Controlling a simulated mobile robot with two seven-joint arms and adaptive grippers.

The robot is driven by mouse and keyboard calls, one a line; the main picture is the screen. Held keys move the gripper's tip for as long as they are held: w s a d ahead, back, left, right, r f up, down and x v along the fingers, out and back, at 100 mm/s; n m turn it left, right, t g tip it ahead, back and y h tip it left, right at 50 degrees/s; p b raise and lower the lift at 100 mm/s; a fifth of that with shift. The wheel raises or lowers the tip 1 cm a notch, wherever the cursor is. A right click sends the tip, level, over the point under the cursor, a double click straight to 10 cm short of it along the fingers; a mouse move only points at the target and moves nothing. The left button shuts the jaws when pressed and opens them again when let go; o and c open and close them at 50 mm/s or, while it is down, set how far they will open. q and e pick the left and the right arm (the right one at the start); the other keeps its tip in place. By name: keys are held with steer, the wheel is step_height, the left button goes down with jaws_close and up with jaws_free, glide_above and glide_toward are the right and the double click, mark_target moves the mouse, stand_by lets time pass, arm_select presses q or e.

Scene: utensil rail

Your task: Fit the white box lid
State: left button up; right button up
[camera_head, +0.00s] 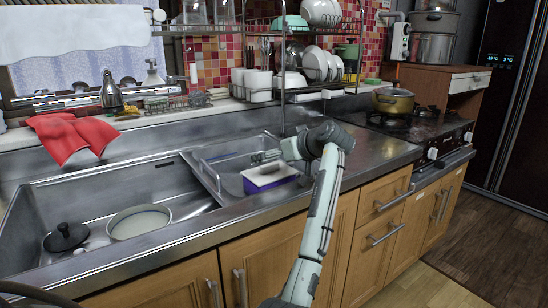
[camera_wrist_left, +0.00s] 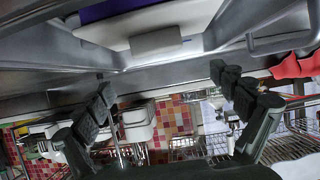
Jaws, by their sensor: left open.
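A purple box (camera_head: 272,186) with a white top (camera_head: 268,173) stands in the raised steel tray of the sink. In the left wrist view, which looks upside down, a purple surface (camera_wrist_left: 108,9) and a white panel with a pale block on it (camera_wrist_left: 155,43) show at the top edge. I cannot tell whether the lid is seated flat. My left gripper (camera_head: 260,157) is just behind and above the box, apart from it. Its two dark fingers are spread with nothing between them in the left wrist view (camera_wrist_left: 162,82). My right gripper is not in view.
The steel tray (camera_head: 210,178) has raised walls around the box. A pan (camera_head: 139,222) and a black lid (camera_head: 66,237) lie in the left basin. A dish rack (camera_head: 283,100) stands behind; a pot (camera_head: 393,101) sits on the stove.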

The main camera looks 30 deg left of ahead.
arm_select(q)
steer(key=shift+r, duration=2.4)
steer(key=shift+c, duration=0.3)
